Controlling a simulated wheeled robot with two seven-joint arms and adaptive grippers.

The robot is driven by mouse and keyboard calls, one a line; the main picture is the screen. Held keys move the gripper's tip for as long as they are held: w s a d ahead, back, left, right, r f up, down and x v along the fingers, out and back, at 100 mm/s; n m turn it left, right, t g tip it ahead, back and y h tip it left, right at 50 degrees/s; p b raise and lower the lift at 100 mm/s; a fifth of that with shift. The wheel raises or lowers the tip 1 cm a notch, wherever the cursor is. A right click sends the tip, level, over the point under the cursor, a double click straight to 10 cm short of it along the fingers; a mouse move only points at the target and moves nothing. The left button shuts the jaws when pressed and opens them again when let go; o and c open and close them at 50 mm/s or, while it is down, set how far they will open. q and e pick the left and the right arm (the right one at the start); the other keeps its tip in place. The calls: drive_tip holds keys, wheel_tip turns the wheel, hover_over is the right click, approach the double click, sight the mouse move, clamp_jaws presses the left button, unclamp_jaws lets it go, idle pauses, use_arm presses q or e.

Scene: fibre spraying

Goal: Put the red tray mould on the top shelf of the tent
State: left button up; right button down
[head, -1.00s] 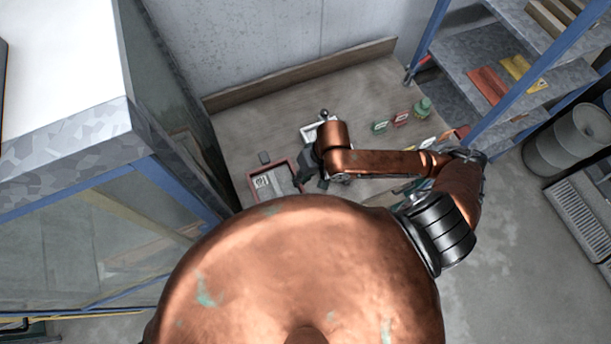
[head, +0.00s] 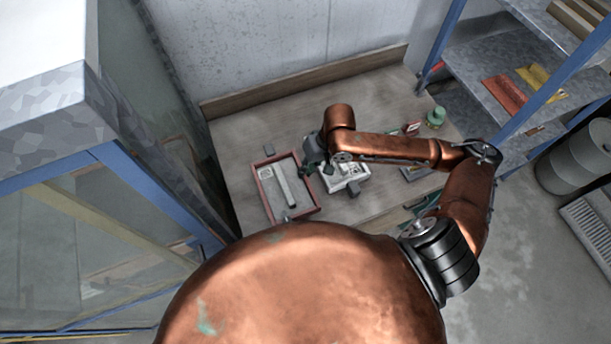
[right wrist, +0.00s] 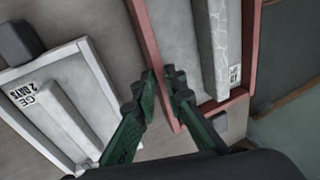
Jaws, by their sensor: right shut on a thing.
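The red tray mould (head: 263,193) lies on the bench, a rectangular red frame with a pale inside and a raised grey bar. In the right wrist view its red wall (right wrist: 149,42) runs between my right fingers. My right gripper (right wrist: 163,84) is shut on that wall. In the head view my right gripper (head: 312,165) is at the tray's right side, partly hidden by its own arm. A blue-framed enclosure with see-through panels (head: 130,225), seemingly the tent, stands at the left. Its inner shelves are hard to make out. My left gripper is not in view.
A white tray mould (head: 352,183) with a printed label lies just right of the red one. A green bottle (head: 436,118) and a small red box (head: 412,128) stand farther right on the bench (head: 240,130). A blue-posted rack (head: 480,60) holds red and yellow pieces.

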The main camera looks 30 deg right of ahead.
drive_tip(key=shift+w+d+f, duration=0.2)
drive_tip(key=shift+w+f, duration=0.25)
drive_tip(key=shift+f, duration=0.15)
drive_tip(key=shift+w+d+f, duration=0.2)
drive_tip(key=shift+w+f, duration=0.2)
drive_tip(key=shift+f, duration=1.65)
drive_tip(key=c, duration=2)
unclamp_jaws()
drive_tip(key=shift+s+d+f, duration=0.1)
